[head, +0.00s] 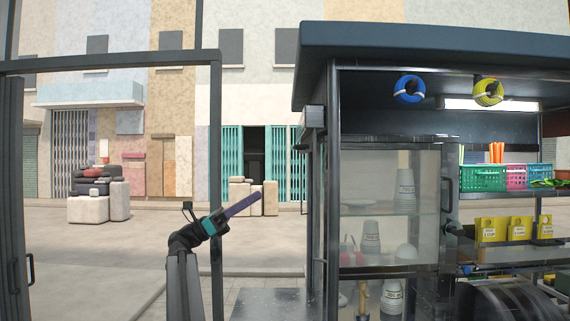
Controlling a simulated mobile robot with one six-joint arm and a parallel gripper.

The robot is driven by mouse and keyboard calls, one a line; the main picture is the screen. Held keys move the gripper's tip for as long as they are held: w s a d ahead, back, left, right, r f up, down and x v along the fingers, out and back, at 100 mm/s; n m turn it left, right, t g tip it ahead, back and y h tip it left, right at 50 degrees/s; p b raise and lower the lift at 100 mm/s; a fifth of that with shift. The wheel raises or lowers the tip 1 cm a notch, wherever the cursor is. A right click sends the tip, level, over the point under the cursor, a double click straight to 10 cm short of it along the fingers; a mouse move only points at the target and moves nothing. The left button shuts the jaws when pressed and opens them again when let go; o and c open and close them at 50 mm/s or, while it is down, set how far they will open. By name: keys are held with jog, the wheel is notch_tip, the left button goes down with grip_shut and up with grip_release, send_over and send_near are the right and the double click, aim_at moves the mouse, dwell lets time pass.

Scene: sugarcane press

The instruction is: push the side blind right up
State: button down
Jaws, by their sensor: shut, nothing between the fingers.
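My gripper (258,197) shows left of the stall, with purple fingers closed together and a teal part behind them. It points up and to the right and holds nothing. The stall (430,50) has a dark roof. A short pale and dark piece (314,117) hangs under the roof's left edge, on the stall's left side. It may be the side blind seen nearly edge-on, but I cannot tell for sure. My gripper is lower and to the left of it, apart from it in the picture. The side's face is mostly hidden from this angle.
A glass cabinet (390,175) with stacked cups is in the stall, and coloured baskets (483,178) sit at right. Pale blocks (255,198) stand across the street. Open pavement (110,255) lies left.

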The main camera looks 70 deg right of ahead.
jog(key=shift+s+a+r+m+g+y, duration=0.25)
jog(key=shift+s+r+y, duration=0.1)
jog(key=shift+r, duration=0.25)
jog(key=shift+s+a+r+m+g+y, duration=0.15)
jog(key=shift+s+r+g+y, duration=0.15)
jog(key=shift+r, duration=0.3)
jog(key=shift+d, duration=0.1)
jog(key=w+r+p+x, duration=0.1)
jog(key=r+p+x, duration=0.1)
jog(key=x, duration=1)
jog(key=shift+r+p, duration=0.3)
jog(key=shift+p, duration=0.5)
